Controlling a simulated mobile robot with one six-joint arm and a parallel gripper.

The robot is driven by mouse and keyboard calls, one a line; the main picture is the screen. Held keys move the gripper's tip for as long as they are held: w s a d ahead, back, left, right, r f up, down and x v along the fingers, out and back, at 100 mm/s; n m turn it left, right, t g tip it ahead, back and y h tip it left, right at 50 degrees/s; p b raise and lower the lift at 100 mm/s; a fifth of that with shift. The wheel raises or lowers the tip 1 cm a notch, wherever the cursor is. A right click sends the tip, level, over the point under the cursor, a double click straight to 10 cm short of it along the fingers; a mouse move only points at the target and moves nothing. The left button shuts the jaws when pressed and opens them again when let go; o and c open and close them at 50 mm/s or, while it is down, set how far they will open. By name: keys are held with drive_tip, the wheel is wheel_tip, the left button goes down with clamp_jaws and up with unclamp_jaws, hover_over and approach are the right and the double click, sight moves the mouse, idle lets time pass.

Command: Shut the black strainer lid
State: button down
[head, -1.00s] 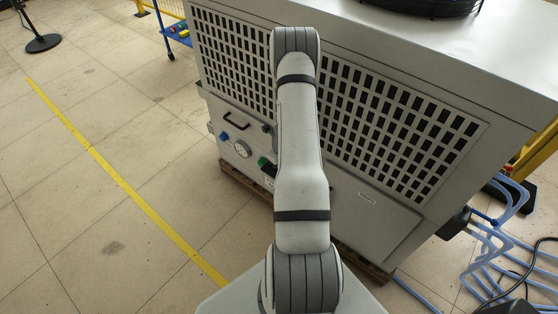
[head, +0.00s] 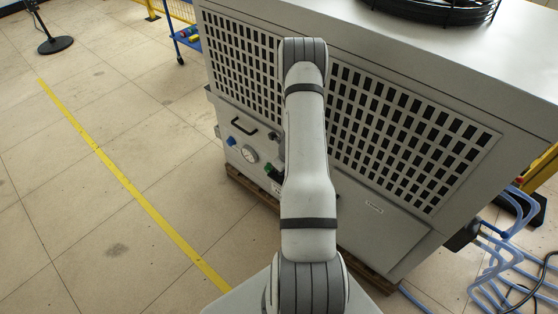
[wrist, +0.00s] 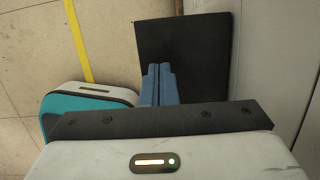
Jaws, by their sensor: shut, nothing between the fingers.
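In the wrist view a flat, dark, square panel (wrist: 190,45), which looks like the black strainer lid, lies beyond my fingers, with the pale cabinet side along its right edge. My gripper (wrist: 160,70) has its two blue fingers pressed together with nothing between them. The fingertips overlap the lower left part of the panel in the picture; I cannot tell whether they touch it. The panel's hinge and the strainer opening are not visible. In the head view my arm covers part of the cabinet, and neither the gripper nor the lid shows.
The large grey cabinet (head: 378,208) with grille panels fills the right of the head view. A gauge (head: 249,153) and a black handle (head: 243,126) sit on its lower front. The tiled floor left of the cabinet is open.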

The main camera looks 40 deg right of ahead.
drive_tip(key=w+a+r+p, duration=0.2)
drive_tip(key=w+r+p, duration=0.5)
drive_tip(key=r, duration=0.3)
drive_tip(key=shift+w+a+r+p, duration=0.15)
drive_tip(key=shift+r+p, duration=0.1)
drive_tip(key=shift+p, duration=0.25)
drive_tip(key=s+a+r+n, duration=0.2)
drive_tip(key=a+r+n, duration=0.3)
drive_tip(key=r, duration=0.5)
drive_tip(key=s+a+r+n, duration=0.1)
drive_tip(key=a+r+n, duration=0.45)
drive_tip(key=r, duration=0.45)
drive_tip(key=s+a+r+n, duration=0.2)
drive_tip(key=a+r+n, duration=0.35)
drive_tip(key=r, duration=0.45)
drive_tip(key=s+a+r+n, duration=0.3)
drive_tip(key=s+r+n, duration=0.1)
drive_tip(key=s, duration=0.3)
drive_tip(key=s+a+r+n, duration=0.2)
drive_tip(key=s+r+n, duration=0.2)
drive_tip(key=s+n, duration=0.3)
drive_tip(key=s+a+r+n, duration=0.3)
drive_tip(key=s+n, duration=0.3)
drive_tip(key=s, duration=0.3)
drive_tip(key=shift+s+a+r+t, duration=0.25)
drive_tip(key=shift+a+r+t, duration=0.05)
drive_tip(key=shift+r, duration=0.3)
